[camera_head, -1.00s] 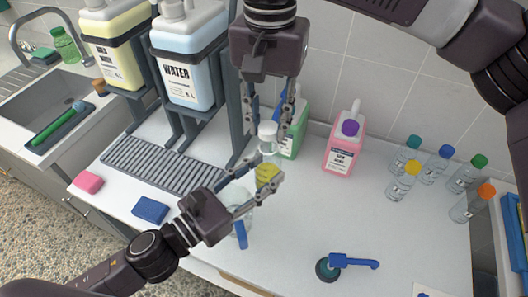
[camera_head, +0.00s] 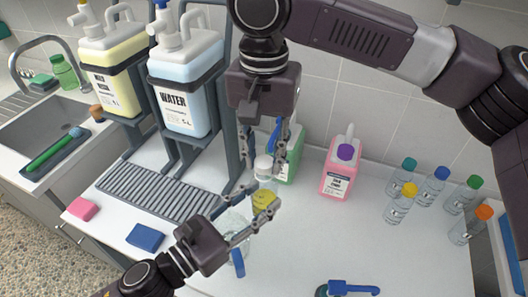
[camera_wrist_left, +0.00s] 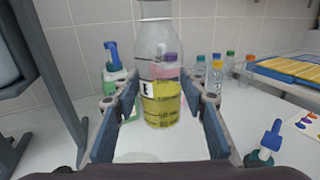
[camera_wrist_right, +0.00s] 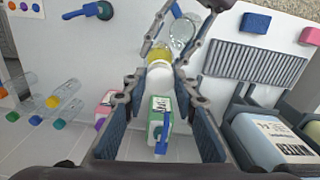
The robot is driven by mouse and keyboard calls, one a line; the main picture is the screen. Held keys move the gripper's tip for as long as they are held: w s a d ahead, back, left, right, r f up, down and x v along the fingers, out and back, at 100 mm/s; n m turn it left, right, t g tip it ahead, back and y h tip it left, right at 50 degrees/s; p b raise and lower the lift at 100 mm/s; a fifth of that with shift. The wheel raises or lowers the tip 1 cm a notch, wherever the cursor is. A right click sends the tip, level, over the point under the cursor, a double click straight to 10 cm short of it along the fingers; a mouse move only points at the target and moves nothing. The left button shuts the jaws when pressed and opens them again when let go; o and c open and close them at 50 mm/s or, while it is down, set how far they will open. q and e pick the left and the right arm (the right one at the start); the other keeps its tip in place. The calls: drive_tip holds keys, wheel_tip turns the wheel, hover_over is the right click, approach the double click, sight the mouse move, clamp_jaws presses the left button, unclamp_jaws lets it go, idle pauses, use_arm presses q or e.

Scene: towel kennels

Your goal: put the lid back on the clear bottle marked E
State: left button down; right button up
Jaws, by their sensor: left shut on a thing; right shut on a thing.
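The clear bottle marked E (camera_wrist_left: 161,88) stands upright with yellow liquid in its lower part; it also shows in the head view (camera_head: 263,201). My left gripper (camera_head: 262,199) is shut on it from the side, a finger on each side of its body. My right gripper (camera_head: 266,160) comes from above and is shut on the white lid (camera_head: 263,164), at the bottle's top. The lid also shows in the right wrist view (camera_wrist_right: 159,70). I cannot tell whether it is seated on the neck, since the fingers partly cover it.
A clear glass vessel (camera_wrist_right: 184,30) stands close by, under my left fingers. A green spray bottle (camera_head: 291,160) and a pink bottle (camera_head: 338,178) stand behind. Several capped bottles (camera_head: 397,207) are at the right.

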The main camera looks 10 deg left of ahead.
drive_tip(key=shift+f, duration=0.55)
idle(0.4)
drive_tip(key=m, duration=0.6)
drive_tip(key=shift+a+m, duration=0.1)
drive_tip(key=shift+m, duration=0.2)
drive_tip(key=m, duration=0.6)
drive_tip(key=shift+w+m, duration=0.1)
drive_tip(key=shift+m, duration=0.2)
drive_tip(key=m, duration=0.3)
drive_tip(key=o, duration=0.7)
